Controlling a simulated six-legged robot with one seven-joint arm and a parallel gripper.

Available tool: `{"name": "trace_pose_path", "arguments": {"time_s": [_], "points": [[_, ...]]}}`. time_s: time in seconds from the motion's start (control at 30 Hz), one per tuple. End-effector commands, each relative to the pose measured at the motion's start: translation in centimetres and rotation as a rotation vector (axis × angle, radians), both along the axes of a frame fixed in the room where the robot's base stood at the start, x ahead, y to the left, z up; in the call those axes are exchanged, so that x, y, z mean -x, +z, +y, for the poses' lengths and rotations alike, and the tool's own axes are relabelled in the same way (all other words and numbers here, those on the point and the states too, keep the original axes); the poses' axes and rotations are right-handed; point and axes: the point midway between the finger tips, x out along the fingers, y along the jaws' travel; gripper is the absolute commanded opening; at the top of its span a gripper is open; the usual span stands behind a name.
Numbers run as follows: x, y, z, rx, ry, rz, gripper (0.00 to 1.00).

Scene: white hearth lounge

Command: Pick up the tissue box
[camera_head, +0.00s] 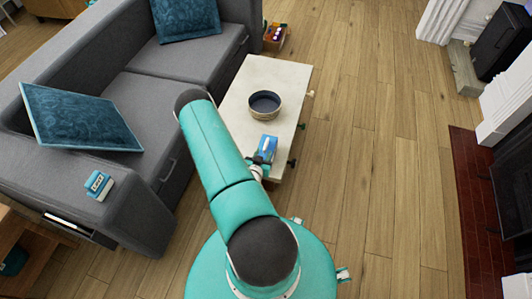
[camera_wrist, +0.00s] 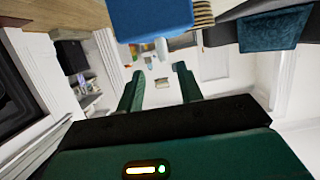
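A blue box (camera_head: 268,143), which looks like the tissue box, stands near the front end of the pale table. In the wrist view the blue box (camera_wrist: 150,16) is at the top edge, partly cut off, with a white stub below it that may be tissue. My gripper (camera_wrist: 158,69) is open, with its two green fingers apart and nothing between them. The box lies above the fingertips in that picture. In the head view my gripper (camera_head: 259,164) is close to the box, partly hidden by my arm; I cannot tell whether they touch.
The pale table (camera_head: 237,101) also bears a dark round bowl (camera_head: 265,103) behind the box. A grey sofa (camera_head: 157,96) is close on the left, with a small blue-and-white box (camera_head: 99,185) on its arm. Wooden floor (camera_head: 362,125) is clear on the right.

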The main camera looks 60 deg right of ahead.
Motion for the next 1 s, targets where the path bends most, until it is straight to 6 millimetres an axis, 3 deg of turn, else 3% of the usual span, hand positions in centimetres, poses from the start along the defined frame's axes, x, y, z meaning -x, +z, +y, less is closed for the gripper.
{"name": "trace_pose_path", "arguments": {"time_s": [0.1, 0.37, 0.67, 0.93, 1.0], "points": [[-0.3, -0.7, -2.2, 0.001, -0.002, -0.002, 0.36], [-0.8, -1.3, -4.3, -0.001, 0.0, -0.001, 0.36], [-1.9, -2.3, -8.2, 0.0, 0.0, -0.001, 0.36], [-2.0, -2.5, -8.7, -0.001, 0.0, 0.0, 0.36], [-2.0, -2.5, -8.6, -0.001, 0.001, 0.0, 0.27]]}}
